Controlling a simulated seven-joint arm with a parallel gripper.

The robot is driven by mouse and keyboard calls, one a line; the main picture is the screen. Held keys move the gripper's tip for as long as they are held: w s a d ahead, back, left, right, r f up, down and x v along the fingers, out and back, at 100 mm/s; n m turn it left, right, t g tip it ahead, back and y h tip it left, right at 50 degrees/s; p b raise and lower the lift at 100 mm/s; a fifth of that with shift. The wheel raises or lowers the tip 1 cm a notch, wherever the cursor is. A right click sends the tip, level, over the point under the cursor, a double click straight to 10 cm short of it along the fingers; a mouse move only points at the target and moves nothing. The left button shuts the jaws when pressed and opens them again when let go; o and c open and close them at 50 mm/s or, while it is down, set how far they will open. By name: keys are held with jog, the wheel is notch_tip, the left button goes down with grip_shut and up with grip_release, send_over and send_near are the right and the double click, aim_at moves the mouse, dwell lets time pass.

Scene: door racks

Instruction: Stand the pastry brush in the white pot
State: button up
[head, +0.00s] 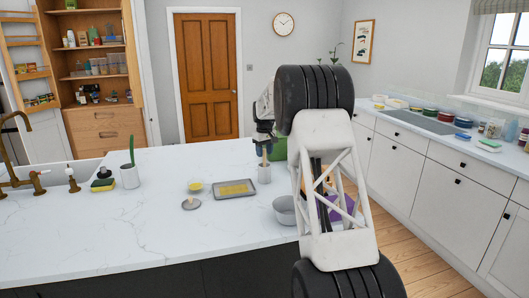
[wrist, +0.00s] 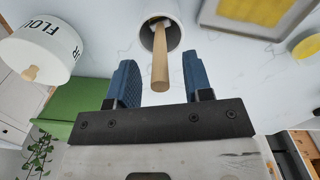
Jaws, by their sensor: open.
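The white pot (head: 264,174) stands on the marble counter, right of the baking tray. The pastry brush (wrist: 160,60) stands in it with its wooden handle up; its lower end is inside the pot's dark mouth and mostly hidden. The pot's rim (wrist: 146,38) also shows in the wrist view. My gripper (head: 264,140) is above the pot, pointing down. In the wrist view its blue fingers (wrist: 160,78) are apart, one on each side of the handle, with gaps on both sides. The handle leans slightly, if at all; I cannot tell exactly.
A FLOUR canister (wrist: 40,48) and a green object (wrist: 80,105) are close to my gripper. The counter's left front is clear.

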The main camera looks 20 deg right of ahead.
jog(key=shift+r, duration=0.1)
jog(key=shift+r, duration=3.8)
jog(key=s+a+r+m, duration=0.1)
jog(key=s+a+r, duration=0.25)
jog(key=s, duration=0.85)
jog(key=s+a+r+t, duration=0.1)
jog(key=s+a+r, duration=0.25)
jog(key=s, duration=0.85)
jog(key=s+a+r+m, duration=0.15)
jog(key=s+r, duration=0.35)
jog(key=s, duration=0.7)
jog(key=s+a+f, duration=0.1)
jog(key=s+f, duration=0.3)
jog(key=s, duration=0.9)
jog(key=s+a+f+m+t, duration=0.1)
jog(key=s+f, duration=0.4)
jog(key=s, duration=0.8)
jog(key=s+a+f, duration=0.3)
jog(key=s+f, duration=0.1)
jog(key=s, duration=0.9)
jog(key=shift+s+f+t, duration=0.2)
jog(key=shift+f+t, duration=0.1)
jog(key=shift+f, duration=0.05)
